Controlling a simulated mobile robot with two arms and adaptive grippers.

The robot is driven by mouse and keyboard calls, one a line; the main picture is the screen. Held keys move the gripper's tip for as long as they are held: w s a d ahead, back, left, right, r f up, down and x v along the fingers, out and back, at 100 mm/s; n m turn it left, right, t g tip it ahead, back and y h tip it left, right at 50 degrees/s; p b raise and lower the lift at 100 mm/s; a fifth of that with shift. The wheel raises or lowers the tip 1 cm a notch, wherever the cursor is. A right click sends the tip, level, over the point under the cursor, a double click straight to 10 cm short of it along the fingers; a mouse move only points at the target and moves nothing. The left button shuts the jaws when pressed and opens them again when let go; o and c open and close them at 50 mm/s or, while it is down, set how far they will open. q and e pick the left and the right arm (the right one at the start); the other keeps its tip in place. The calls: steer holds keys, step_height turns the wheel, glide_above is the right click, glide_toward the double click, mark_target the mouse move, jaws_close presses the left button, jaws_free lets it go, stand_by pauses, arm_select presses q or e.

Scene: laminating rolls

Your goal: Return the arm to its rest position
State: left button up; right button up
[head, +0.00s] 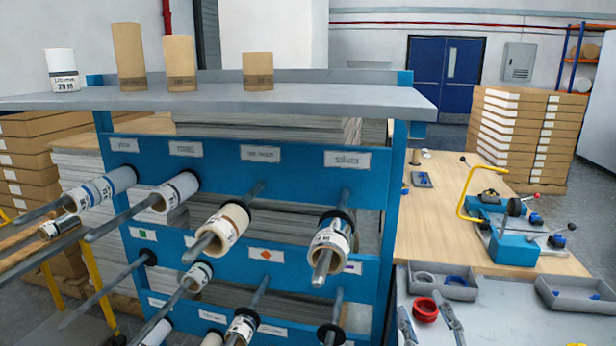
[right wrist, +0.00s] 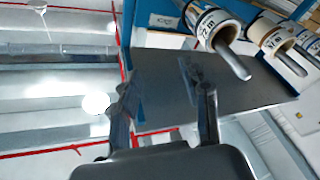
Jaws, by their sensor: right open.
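My right gripper (head: 420,301) shows at the bottom edge of the head view, over the grey work surface at the lower right. Its two fingers are spread. In the right wrist view my right gripper (right wrist: 160,78) is open and empty, with a dark grey panel behind the fingers. The blue rack (head: 220,165) stands to the left of this gripper, with several rolls on its pegs. A roll hangs on the peg under the "silver" label (head: 347,160), apart from the gripper. My left gripper is in neither view.
Grey rack pegs stick out toward me, one through a roll (head: 328,258). A grey shelf (head: 330,97) tops the rack and bears upright rolls.

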steer(key=s+d+f+m+g+h, duration=0.2)
steer(key=f+g, duration=0.1)
steer(key=f, duration=0.3)
steer(key=s+d+f+m+g+h, duration=0.1)
steer(key=d+f+m+g+h, duration=0.15)
steer(key=f, duration=0.45)
steer(key=s+a+f+m+g+y, duration=0.1)
steer(key=s+a+f+g+y, duration=0.1)
steer(key=s+f+g, duration=1.25)
steer(key=s+f+t, duration=0.1)
steer(key=s+f, duration=0.2)
steer(key=f, duration=1.1)
steer(key=s+f+t, duration=0.1)
steer(key=s+f, duration=0.3)
steer(key=f, duration=0.9)
steer(key=s+d+f+g, duration=0.1)
steer(key=s+d+f, duration=0.1)
steer(key=s+f, duration=1.4)
steer(key=shift+s+d+f, duration=0.25)
steer(key=shift+s+f, duration=0.05)
steer(key=shift+f, duration=0.4)
